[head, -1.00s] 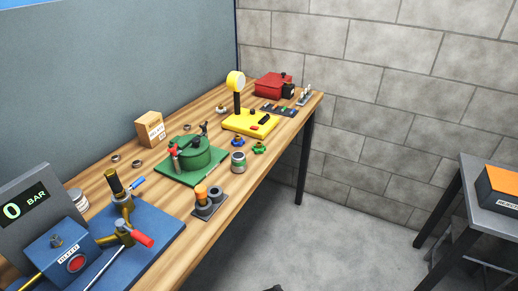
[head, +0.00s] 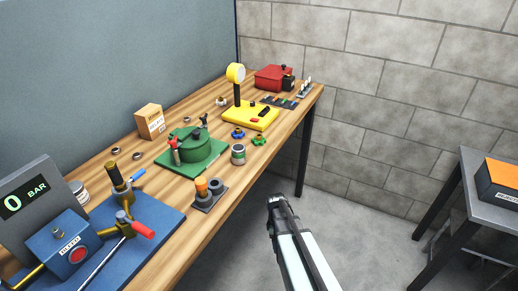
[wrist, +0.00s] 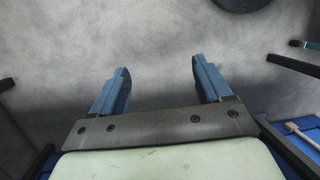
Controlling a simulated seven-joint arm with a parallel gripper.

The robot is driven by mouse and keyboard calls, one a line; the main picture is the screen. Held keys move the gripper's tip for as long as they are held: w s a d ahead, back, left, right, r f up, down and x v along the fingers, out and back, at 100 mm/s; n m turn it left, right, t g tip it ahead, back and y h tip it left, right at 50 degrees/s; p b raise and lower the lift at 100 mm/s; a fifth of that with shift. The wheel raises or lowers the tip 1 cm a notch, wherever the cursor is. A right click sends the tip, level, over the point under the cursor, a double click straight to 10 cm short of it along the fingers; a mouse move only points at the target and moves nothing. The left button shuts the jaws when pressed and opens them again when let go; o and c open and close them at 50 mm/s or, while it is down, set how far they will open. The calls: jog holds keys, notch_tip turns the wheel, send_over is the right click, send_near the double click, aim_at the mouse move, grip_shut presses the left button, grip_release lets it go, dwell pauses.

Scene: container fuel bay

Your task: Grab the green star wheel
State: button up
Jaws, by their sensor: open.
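The green star wheel (head: 259,140) lies on the wooden bench near its front edge, in the head view. It sits right of a blue star wheel (head: 238,133) and in front of the yellow base. My gripper (wrist: 160,80) is open and empty in the wrist view, its two blue fingers apart over grey floor. In the head view my arm reaches up from the bottom, off the bench's front edge and below the green star wheel; the fingers are hard to make out there. The green star wheel is not seen in the wrist view.
On the wooden bench (head: 225,205), a small can (head: 238,155) stands close to the green star wheel. A green pot unit (head: 195,147), a yellow gauge stand (head: 262,119) and a red box (head: 268,78) are nearby.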

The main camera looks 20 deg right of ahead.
jog(key=w+d+r+n+t+h, duration=0.1)
jog(key=w+d+r+n, duration=0.45)
jog(key=r, duration=0.55)
jog(key=w+d+r+n+t, duration=0.1)
jog(key=w+d+r+n, duration=0.1)
jog(key=w+d+r, duration=0.8)
jog(key=w+d+r+n+t+h, duration=0.15)
jog(key=w+d+r+n, duration=0.35)
jog(key=r, duration=0.8)
jog(key=w+a+r+n+y, duration=0.1)
jog(key=a+r+n+y, duration=0.1)
jog(key=a+r, duration=0.8)
jog(key=w+a+r+n+y, duration=0.1)
jog(key=a+r+n, duration=0.1)
jog(key=a+r, duration=0.75)
send_over(259, 136)
jog(key=shift+g, duration=0.35)
jog(key=f, duration=0.6)
jog(key=s+f, duration=0.1)
jog(key=f, duration=0.3)
jog(key=shift+w+a+f, duration=0.1)
jog(key=shift+w+f, duration=0.05)
jog(key=shift+f, duration=2.55)
jog(key=shift+c, duration=0.3)
